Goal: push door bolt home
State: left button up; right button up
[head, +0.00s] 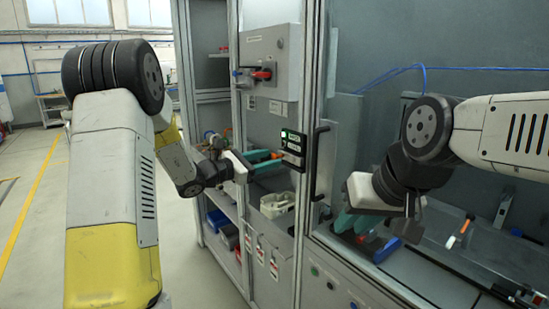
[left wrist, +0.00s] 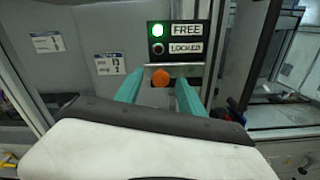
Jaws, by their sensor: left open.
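The bolt's orange knob (left wrist: 160,77) shows in the left wrist view below a black indicator panel (left wrist: 176,41) marked FREE and LOCKED. The green light beside FREE is lit; the LOCKED light is dark. My left gripper (left wrist: 161,90) is open, with one teal finger on each side of the knob. I cannot tell whether either finger touches it. In the head view my left gripper (head: 266,161) is at the cabinet front, left of the panel (head: 293,144). My right gripper (head: 356,222) hangs over the worktop to the right; its jaw opening is unclear.
A grey switch box (head: 270,60) with a red handle is above the left gripper. A dark vertical door handle (head: 318,160) stands right of the panel. Shelves below hold blue and red bins (head: 222,227). A screwdriver-like tool (head: 461,230) lies on the right worktop.

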aim_at(273, 157)
pick_arm(q)
jog(key=shift+x, duration=1.5)
jog(key=shift+s, duration=0.1)
grip_shut()
